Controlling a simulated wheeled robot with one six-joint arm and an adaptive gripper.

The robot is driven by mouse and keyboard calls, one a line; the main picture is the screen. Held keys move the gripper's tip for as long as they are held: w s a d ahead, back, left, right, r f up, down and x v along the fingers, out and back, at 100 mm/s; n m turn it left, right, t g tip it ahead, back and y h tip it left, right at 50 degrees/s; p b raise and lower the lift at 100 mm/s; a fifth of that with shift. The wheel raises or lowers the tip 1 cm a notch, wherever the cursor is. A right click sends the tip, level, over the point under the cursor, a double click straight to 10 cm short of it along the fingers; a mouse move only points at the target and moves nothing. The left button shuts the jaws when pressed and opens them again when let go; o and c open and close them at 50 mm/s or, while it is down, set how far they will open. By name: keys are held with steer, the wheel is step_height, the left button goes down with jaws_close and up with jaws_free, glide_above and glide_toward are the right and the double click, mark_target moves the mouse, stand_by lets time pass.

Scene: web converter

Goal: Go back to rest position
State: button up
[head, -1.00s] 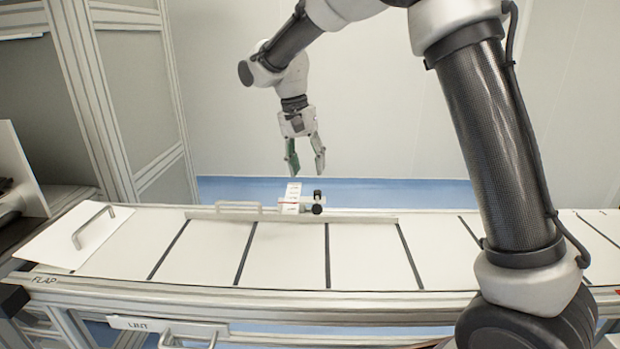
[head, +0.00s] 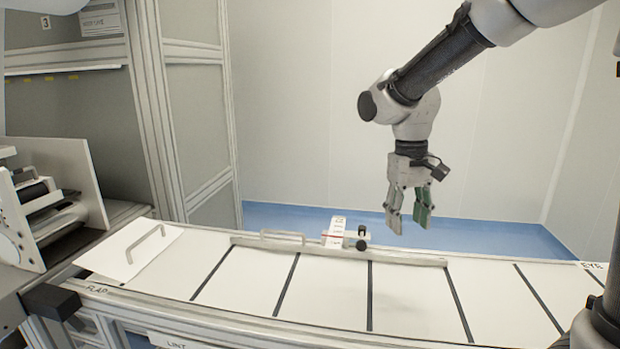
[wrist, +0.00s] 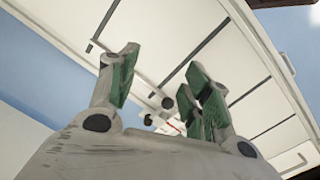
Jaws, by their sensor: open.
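My gripper (head: 408,222) hangs in the air to the right of the small white box with red marks (head: 335,232), above the back edge of the conveyor-like table. Its fingers point down, with green pads on their inner faces. The fingers also show in the wrist view (wrist: 158,88), apart and with nothing held between them. The white box sits at the table's back rail next to a small black-knobbed fitting (head: 361,238). In the wrist view the box is mostly hidden behind the fingers.
The white-panelled table (head: 330,292) with dark dividing strips runs across the view. A handled flap plate (head: 125,255) lies at its left end. A grey frame cabinet (head: 190,110) and a roller device (head: 45,215) stand at the left. The air before the back wall is free.

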steer(key=s+d+r+m+t, duration=0.1)
steer(key=s+d+r+t, duration=0.1)
steer(key=s+d, duration=0.5)
steer(key=s+d+r+m+t, duration=0.1)
steer(key=s+d+r+t, duration=0.1)
steer(key=s+d, duration=0.6)
steer(key=s+r, duration=0.1)
steer(key=s, duration=0.2)
steer(key=shift+d+r+m+t+y, duration=0.2)
steer(key=shift+r+m+t+y, duration=0.1)
steer(key=shift+r+t, duration=0.1)
